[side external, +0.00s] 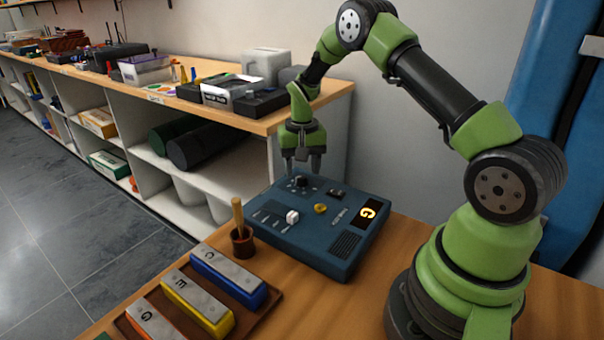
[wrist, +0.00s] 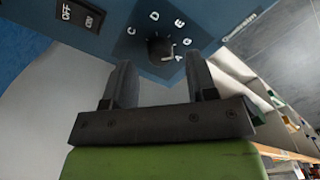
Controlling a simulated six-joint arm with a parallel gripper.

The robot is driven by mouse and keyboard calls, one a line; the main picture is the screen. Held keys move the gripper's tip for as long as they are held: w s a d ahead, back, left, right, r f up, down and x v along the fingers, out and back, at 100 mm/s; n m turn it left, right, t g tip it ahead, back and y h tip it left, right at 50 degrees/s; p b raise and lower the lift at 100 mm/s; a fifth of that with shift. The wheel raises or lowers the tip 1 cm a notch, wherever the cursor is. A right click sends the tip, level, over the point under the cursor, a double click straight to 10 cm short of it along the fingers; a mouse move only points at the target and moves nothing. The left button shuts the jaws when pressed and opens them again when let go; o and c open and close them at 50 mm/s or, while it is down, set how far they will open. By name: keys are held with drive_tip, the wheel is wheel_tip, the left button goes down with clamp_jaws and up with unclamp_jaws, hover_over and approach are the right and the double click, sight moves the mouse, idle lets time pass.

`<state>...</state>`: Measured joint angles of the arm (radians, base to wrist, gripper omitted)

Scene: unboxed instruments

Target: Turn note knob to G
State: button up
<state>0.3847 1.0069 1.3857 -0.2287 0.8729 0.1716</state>
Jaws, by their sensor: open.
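The blue instrument box (side external: 330,262) lies on the wooden table. Its black note knob (side external: 301,182) is near the far left corner. In the wrist view the knob (wrist: 160,50) is ringed by letters including C, D, E, G and A; its exact pointing is hard to tell. The lit display (side external: 369,212) shows a yellow G. My gripper (side external: 302,171) points down at the knob, fingers open on either side of it. In the wrist view the open gripper (wrist: 158,62) has the knob between and just beyond its tips, with no contact visible.
A white slider (side external: 292,216), a yellow knob (side external: 320,208) and an ON/OFF switch (wrist: 80,14) are also on the panel. A mallet cup (side external: 242,240) and colored chime bars (side external: 230,277) stand in front. A shelf (side external: 230,110) is behind.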

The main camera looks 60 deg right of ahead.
wheel_tip(320, 180, up, 8)
drive_tip(key=shift+f, duration=0.15)
wheel_tip(320, 180, up, 7)
drive_tip(key=t, duration=0.1)
hover_over(302, 177)
drive_tip(key=s+a, duration=0.1)
drive_tip(key=a, duration=0.3)
drive_tip(key=s+a+r+n+t, duration=0.2)
drive_tip(key=s+a+r+t, duration=0.1)
drive_tip(key=s+a+r, duration=0.4)
drive_tip(key=s+a+r+n+t+y, duration=0.1)
drive_tip(key=s+a, duration=0.2)
drive_tip(key=s, duration=0.3)
drive_tip(key=s+a+r+n+t+y, duration=0.1)
drive_tip(key=s+a+n+t, duration=0.1)
drive_tip(key=s, duration=0.5)
drive_tip(key=shift+s+a+r, duration=0.2)
drive_tip(key=shift+a+r, duration=0.05)
drive_tip(key=shift+a, duration=0.3)
